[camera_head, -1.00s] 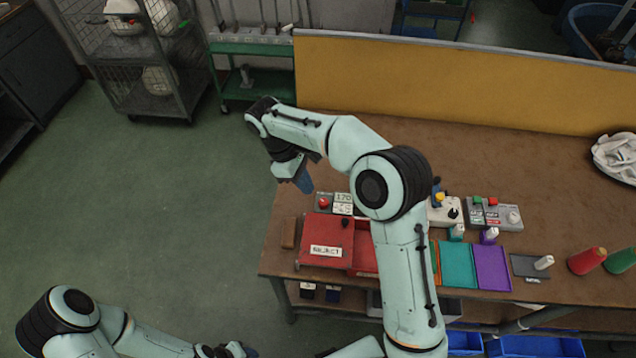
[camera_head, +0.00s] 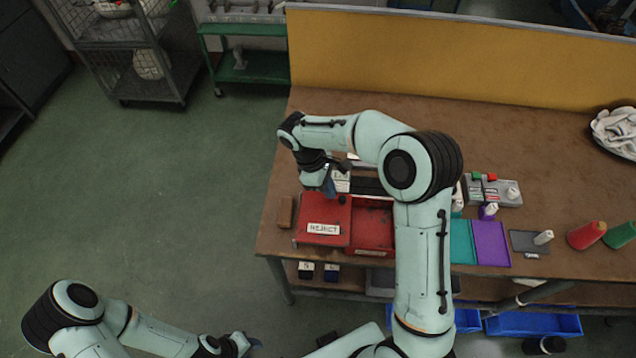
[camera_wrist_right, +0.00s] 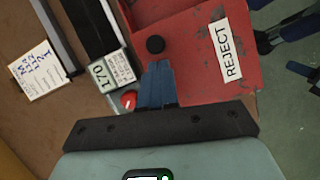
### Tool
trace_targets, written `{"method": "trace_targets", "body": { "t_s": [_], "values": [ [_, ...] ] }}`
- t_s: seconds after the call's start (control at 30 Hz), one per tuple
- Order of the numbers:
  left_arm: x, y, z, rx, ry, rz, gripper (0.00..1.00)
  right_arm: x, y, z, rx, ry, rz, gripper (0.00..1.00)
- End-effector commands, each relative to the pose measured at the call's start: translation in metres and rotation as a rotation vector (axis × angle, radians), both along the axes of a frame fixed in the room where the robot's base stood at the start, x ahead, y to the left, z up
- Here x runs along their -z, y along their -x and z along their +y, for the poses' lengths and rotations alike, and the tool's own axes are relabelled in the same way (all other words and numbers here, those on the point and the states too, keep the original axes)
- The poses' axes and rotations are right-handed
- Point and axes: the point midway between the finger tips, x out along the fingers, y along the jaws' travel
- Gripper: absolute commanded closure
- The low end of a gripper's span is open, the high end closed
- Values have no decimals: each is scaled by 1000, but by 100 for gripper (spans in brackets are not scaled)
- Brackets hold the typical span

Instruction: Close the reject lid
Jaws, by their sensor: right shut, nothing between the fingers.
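The red reject lid (camera_head: 314,212), with a white REJECT label and a black knob (camera_head: 342,199), covers the left part of a red bin. The bin's right part (camera_head: 372,232) lies uncovered. In the right wrist view the lid (camera_wrist_right: 196,62), its knob (camera_wrist_right: 155,44) and part of the open bin (camera_wrist_right: 146,10) show. My right gripper (camera_head: 330,188) points down by the lid's back edge, close to the knob. Its blue fingers (camera_wrist_right: 158,82) are together and empty; contact with the lid cannot be told. My left gripper (camera_head: 250,342) is low in the head view, away from the table.
A device with a red button (camera_wrist_right: 128,100) and a 170 display stands behind the bin, beside my right fingers. A brown block (camera_head: 285,212) lies left of the lid. Teal and purple (camera_head: 490,243) trays lie to the right. A yellow partition (camera_head: 440,65) bounds the table's back.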

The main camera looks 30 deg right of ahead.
Motion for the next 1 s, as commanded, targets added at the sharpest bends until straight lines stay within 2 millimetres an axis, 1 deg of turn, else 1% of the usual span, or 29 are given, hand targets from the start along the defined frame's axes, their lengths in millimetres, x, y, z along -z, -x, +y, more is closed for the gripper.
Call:
{"method": "trace_targets", "body": {
  "t_s": [0.4, 0.47, 0.57, 0.8, 0.9, 1.0],
  "values": [
    [0, 0, 0, 0, 0, 0, 57, 0, 3, -4, 0, 0, 0, 100],
    [1, 1, 0, 0, 0, 1, 57, 0, 5, -7, 1, 0, 0, 100],
    [6, 5, 0, 0, 0, 6, 57, 1, 13, -21, 6, 3, 0, 100],
    [21, 16, 0, 0, 0, 18, 57, 2, 50, -79, 8, 3, 1, 100],
    [23, 17, 0, 0, 0, 19, 57, 2, 62, -99, 6, 1, 3, 100],
    [24, 18, 0, 0, 0, 20, 57, 2, 71, -111, 4, -1, 5, 100]
  ]
}}
